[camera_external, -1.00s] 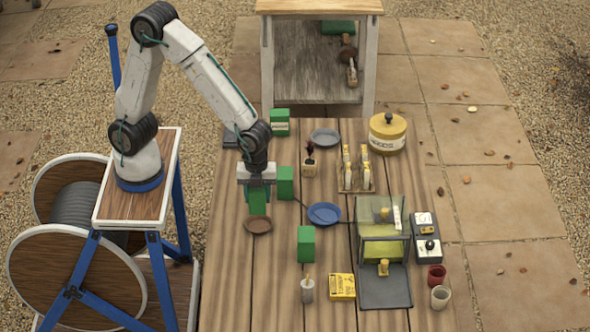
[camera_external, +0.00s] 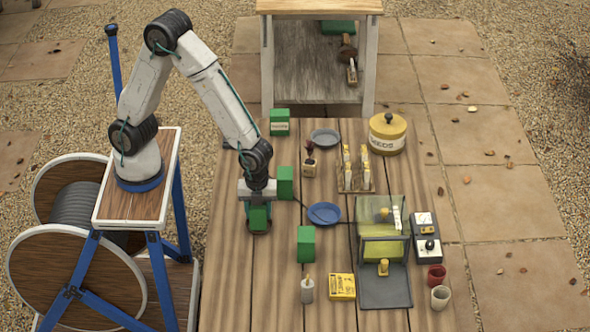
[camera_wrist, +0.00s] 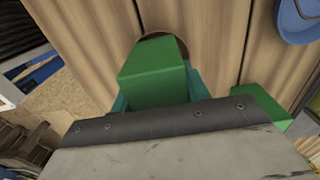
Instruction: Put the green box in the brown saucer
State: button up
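A green box (camera_external: 258,216) is between the fingers of my gripper (camera_external: 258,212), at the left side of the table. My gripper is shut on it. The box is over the brown saucer, which it and the fingers mostly hide; I cannot tell whether it touches the saucer. In the wrist view the green box (camera_wrist: 150,72) fills the middle, and a brown edge of the saucer (camera_wrist: 178,44) shows behind it.
Other green boxes stand close by: one right behind my gripper (camera_external: 285,183), one to the right (camera_external: 306,244), one at the back (camera_external: 280,122). A blue saucer (camera_external: 324,213) and a grey-blue saucer (camera_external: 325,137) lie to the right. A glass case (camera_external: 383,240) stands further right.

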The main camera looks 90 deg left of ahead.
jog(key=o, duration=0.4)
jog(key=shift+c, duration=0.2)
notch_tip(320, 180, up, 13)
jog(key=shift+f, duration=0.1)
jog(key=s+a+r+n, duration=0.5)
jog(key=s+a+n, duration=0.4)
jog(key=s+a, duration=0.1)
jog(key=s+a+r+n+t, duration=0.1)
jog(key=s+a+r+n, duration=0.4)
jog(key=s+a+n, duration=0.4)
jog(key=s+a, duration=0.2)
jog(key=s, duration=0.1)
